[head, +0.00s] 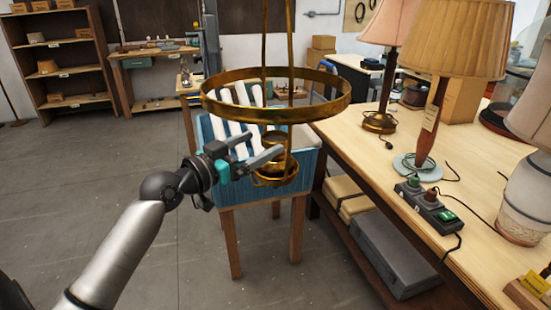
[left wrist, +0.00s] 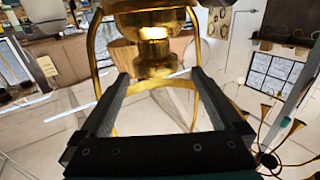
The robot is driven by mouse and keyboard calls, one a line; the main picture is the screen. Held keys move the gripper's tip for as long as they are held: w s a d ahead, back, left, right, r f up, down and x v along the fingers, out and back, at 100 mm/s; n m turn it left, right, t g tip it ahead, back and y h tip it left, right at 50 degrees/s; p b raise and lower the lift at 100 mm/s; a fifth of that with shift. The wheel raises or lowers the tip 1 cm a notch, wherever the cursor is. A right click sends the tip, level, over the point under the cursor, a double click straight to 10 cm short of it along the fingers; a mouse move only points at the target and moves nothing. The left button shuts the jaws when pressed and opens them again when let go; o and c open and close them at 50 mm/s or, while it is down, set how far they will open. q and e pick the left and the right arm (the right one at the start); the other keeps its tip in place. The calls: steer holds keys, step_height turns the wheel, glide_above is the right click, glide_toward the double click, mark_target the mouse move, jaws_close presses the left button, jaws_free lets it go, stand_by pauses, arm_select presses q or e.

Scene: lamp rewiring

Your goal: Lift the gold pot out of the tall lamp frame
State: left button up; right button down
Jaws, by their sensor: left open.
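The tall lamp frame (head: 275,117) is gold, with a wide ring and thin upright rods. The gold pot (head: 273,138) sits low inside it, below the ring; it also shows in the left wrist view (left wrist: 155,45), with a wide body and a narrower neck. My left gripper (head: 276,145) reaches in from the left, under the ring. Its jaws are open, and in the left wrist view the fingers (left wrist: 160,88) lie to either side of the pot's narrow part. I cannot tell if they touch it. The fingers partly hide the pot in the head view. My right gripper is not in view.
A blue crate-like stand (head: 225,178) on wooden legs is behind the frame. The workbench (head: 365,150) at right carries lamps, including one with a tan shade (head: 455,38), and a black switch box (head: 428,207). The floor (head: 60,200) at left is clear.

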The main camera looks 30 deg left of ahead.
mark_target(285, 132)
arm_select(q)
steer(key=shift+w+d+p, duration=0.2)
steer(key=shift+w+d, duration=0.05)
steer(key=shift+w, duration=0.6)
steer(key=shift+w+d+p, duration=0.2)
steer(key=shift+w+d, duration=0.05)
steer(key=shift+w, duration=0.6)
steer(key=shift+w+d+p, duration=0.2)
steer(key=shift+w+d, duration=0.05)
steer(key=shift+w, duration=0.6)
steer(key=shift+c, duration=0.4)
jaws_close()
